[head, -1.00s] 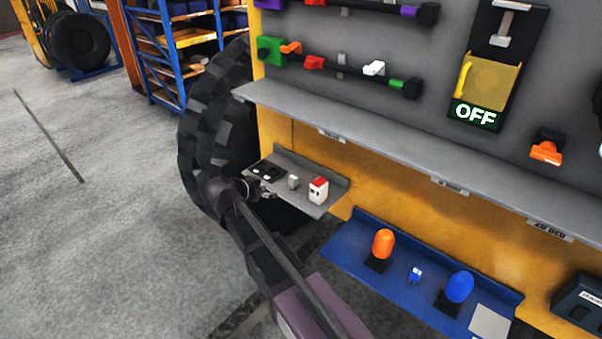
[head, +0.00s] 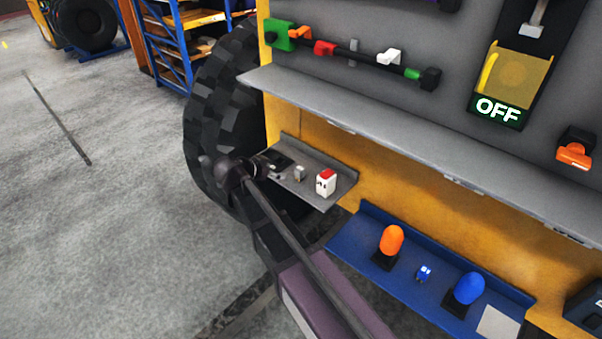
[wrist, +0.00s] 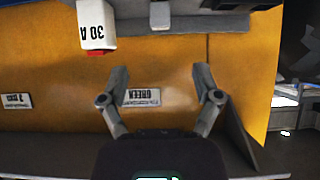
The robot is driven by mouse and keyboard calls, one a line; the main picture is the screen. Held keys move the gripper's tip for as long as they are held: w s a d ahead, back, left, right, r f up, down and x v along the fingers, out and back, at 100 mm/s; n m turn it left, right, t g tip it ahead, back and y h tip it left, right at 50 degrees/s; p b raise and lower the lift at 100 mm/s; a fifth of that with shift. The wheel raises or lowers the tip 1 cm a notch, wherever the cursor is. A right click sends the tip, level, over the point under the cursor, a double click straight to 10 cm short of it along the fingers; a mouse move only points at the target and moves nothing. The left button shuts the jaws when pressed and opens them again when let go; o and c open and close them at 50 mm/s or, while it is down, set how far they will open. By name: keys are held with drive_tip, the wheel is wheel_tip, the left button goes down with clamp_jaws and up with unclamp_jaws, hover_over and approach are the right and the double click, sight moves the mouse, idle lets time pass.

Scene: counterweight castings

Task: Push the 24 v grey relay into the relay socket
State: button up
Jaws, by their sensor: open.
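The small grey relay (head: 299,173) stands on the small grey shelf, left of a white block with a red top. It also shows at the top of the wrist view (wrist: 160,15), which looks upside down. A dark block (head: 280,160), perhaps the relay socket, lies at the shelf's left end, partly covered by my arm. A dark piece (wrist: 230,4) is cut off at the top of the wrist view. My gripper (wrist: 160,73) is open and empty, its fingers spread apart from the relay. In the head view my gripper (head: 270,174) is small, by the shelf's left end.
The white block (wrist: 97,25) reads "30 A" and stands close beside the relay. A blue tray (head: 385,285) to the lower right holds an orange dome, a blue dome and a small blue part. A long grey shelf (head: 400,150) overhangs. A large tyre (head: 215,120) stands behind my arm.

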sight(297, 170)
drive_tip(key=b+x, duration=0.4)
drive_tip(key=x, duration=0.3)
drive_tip(key=shift+f, duration=0.15)
drive_tip(key=shift+b+x, duration=0.4)
drive_tip(key=shift+x, duration=0.35)
drive_tip(key=shift+w+d, duration=0.1)
drive_tip(key=shift+d, duration=0.05)
drive_tip(key=shift+b+x, duration=1.4)
drive_tip(key=shift+x, duration=1.1)
clamp_jaws()
